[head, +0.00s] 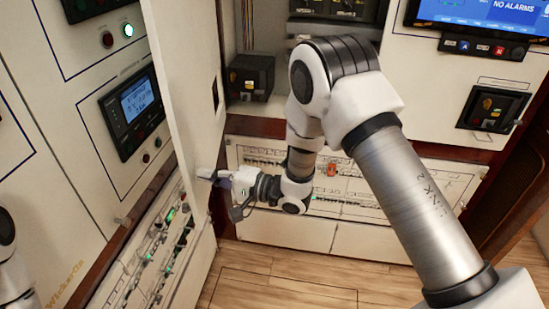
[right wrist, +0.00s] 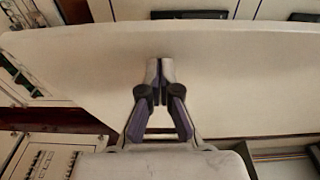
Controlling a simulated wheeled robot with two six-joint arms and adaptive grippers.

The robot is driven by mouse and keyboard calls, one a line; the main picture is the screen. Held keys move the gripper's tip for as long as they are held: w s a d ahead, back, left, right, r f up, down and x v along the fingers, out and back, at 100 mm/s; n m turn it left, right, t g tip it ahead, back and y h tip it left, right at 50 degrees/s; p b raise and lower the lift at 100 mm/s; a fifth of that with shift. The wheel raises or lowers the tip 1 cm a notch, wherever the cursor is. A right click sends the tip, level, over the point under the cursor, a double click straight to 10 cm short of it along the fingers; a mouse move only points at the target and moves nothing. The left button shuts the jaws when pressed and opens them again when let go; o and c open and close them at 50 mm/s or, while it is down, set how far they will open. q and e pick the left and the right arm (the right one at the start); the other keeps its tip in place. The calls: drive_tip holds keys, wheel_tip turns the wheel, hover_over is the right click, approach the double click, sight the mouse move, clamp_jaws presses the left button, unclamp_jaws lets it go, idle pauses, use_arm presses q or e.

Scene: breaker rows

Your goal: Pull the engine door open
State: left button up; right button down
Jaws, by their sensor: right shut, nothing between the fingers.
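The engine door (head: 185,70) is a tall cream panel that stands out at an angle from the left wall panels in the head view, so it is open. A small dark fitting (head: 214,94) sits near its far edge. My right gripper (head: 207,174) is at the lower part of the door, with its fingertips at the door's face. In the right wrist view the door (right wrist: 240,75) fills the middle as a wide pale panel. The gripper (right wrist: 160,66) is shut and empty there, its tips against or very close to the panel; contact is unclear. My left gripper is out of view.
A display (head: 134,100) and a row of lit breakers (head: 165,240) are on the left wall. A breaker panel (head: 345,190) stands at the back. A black switch box (head: 250,77) is beside the door. The wood floor (head: 290,280) is clear.

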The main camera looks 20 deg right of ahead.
sight(194, 174)
drive_tip(key=shift+w+a+f, duration=0.1)
drive_tip(key=shift+w+a, duration=0.2)
drive_tip(key=shift+a, duration=0.45)
drive_tip(key=shift+w+a, duration=0.4)
drive_tip(key=shift+a, duration=0.55)
drive_tip(key=shift+d, duration=0.3)
drive_tip(key=shift+d, duration=0.1)
